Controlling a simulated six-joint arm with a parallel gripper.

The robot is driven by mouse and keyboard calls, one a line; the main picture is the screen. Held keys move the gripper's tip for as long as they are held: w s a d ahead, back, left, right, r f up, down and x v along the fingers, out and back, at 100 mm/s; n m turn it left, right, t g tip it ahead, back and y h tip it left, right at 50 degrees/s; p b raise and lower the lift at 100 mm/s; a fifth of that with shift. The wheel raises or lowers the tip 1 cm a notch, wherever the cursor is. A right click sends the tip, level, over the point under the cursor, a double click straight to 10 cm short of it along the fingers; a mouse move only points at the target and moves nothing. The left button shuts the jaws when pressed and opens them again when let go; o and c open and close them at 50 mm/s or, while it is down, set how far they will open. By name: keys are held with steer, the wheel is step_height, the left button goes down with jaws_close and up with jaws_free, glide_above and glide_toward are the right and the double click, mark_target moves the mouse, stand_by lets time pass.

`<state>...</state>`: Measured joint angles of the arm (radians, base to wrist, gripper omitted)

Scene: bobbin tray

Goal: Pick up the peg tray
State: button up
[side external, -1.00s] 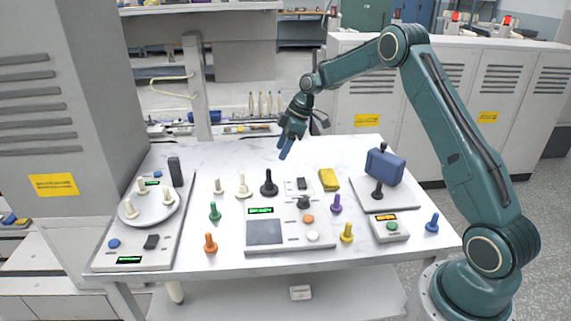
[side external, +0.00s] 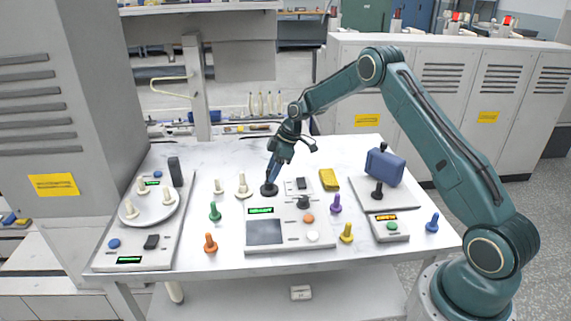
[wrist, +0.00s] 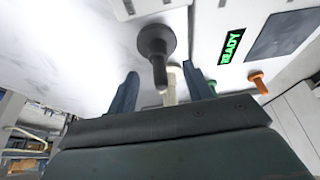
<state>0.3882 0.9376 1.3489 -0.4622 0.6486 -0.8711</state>
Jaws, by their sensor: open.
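A round white tray (side external: 152,214) with 3 cream pegs standing in it rests on the grey panel at the left of the table. My gripper (side external: 271,181) is far to its right, low over a dark peg with a round base (side external: 268,190). In the wrist view the jaws of my gripper (wrist: 160,86) are open, and the dark peg (wrist: 156,45) stands ahead of them, roughly in line with the gap. I cannot tell whether the fingers touch it. The white tray is not seen in the wrist view.
Cream pegs (side external: 242,188) stand just left of my gripper. A console with a green display (side external: 290,236) lies in front, with green (side external: 215,212), orange (side external: 210,243), purple (side external: 336,204) and yellow pegs (side external: 346,233) around it. A blue box (side external: 385,166) stands at right.

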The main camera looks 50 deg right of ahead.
steer(key=shift+x, duration=2.45)
steer(key=shift+w, duration=0.1)
steer(key=shift+r, duration=0.1)
steer(key=c, duration=1.1)
